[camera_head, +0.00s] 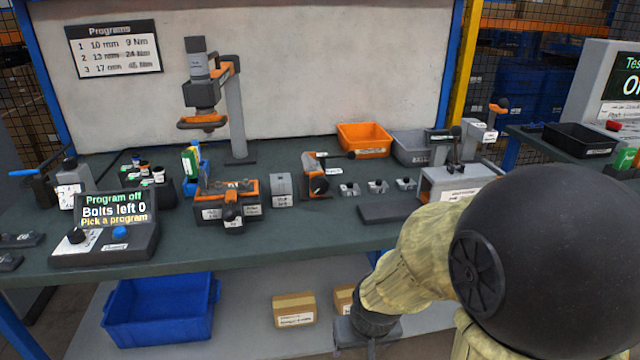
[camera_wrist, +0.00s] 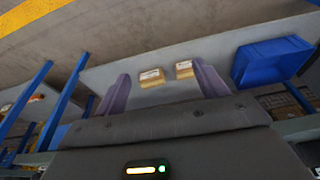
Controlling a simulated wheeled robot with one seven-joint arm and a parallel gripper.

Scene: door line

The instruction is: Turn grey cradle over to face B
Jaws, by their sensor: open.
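The likely cradle is a dark grey fixture (camera_head: 228,210) with orange brackets, on the bench left of centre in the head view. It has white labels on its front and a black knob (camera_head: 232,219) at the front middle. The labels are too small to read, so I cannot tell which face is up. My gripper (camera_wrist: 162,88) is open and empty in the wrist view, its two purplish fingers apart. In the head view my gripper hangs low in front of the bench, below and right of the fixture, partly hidden by my arm.
A control box (camera_head: 105,230) reads "Program off, Bolts left 0, Pick a program". An upright tool stand (camera_head: 237,120) rises behind the fixture. A grey block (camera_head: 281,190) stands just right of it. A blue bin (camera_head: 160,308) and cardboard boxes (camera_head: 294,309) sit on the lower shelf.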

